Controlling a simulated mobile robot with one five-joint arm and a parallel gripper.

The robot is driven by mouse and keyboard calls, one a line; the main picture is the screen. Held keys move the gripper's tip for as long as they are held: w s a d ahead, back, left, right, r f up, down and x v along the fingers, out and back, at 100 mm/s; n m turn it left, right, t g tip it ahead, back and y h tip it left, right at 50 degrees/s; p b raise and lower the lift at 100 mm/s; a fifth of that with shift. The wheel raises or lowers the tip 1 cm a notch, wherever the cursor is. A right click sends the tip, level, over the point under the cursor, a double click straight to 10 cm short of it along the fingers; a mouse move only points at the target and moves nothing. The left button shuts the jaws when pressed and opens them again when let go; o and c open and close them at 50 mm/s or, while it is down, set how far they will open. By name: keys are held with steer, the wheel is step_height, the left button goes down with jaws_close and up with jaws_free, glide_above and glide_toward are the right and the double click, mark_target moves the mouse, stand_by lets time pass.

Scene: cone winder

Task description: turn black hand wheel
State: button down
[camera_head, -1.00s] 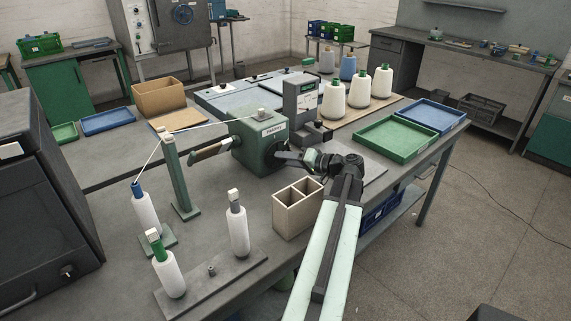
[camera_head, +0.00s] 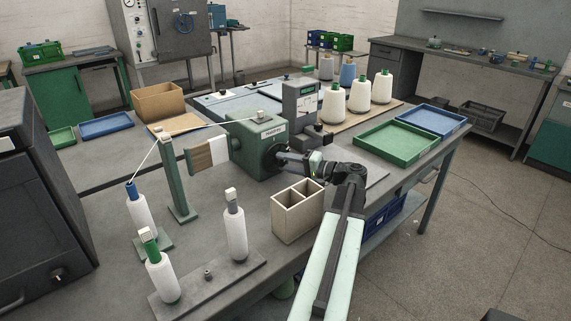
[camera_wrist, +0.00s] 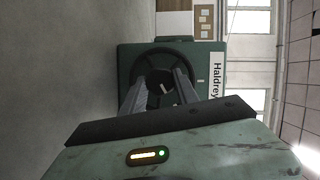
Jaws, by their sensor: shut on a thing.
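A brown and white piece (camera_head: 208,153) sticks out from the winder's left side.
A beige two-part box (camera_head: 297,213) stands close to my forearm. White thread cones (camera_head: 333,103) and a green tray (camera_head: 396,143) lie behind to the right. Bobbins (camera_head: 235,232) stand on a front-left board. A thread post (camera_head: 176,180) stands left of the winder.

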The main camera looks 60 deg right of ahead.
steer(key=c, duration=0.9)
jaws_free()
steer(key=s, duration=0.6)
steer(key=shift+s+d+r+p, duration=0.2)
steer(key=shift+s+r+p, duration=0.1)
steer(key=shift+s, duration=0.6)
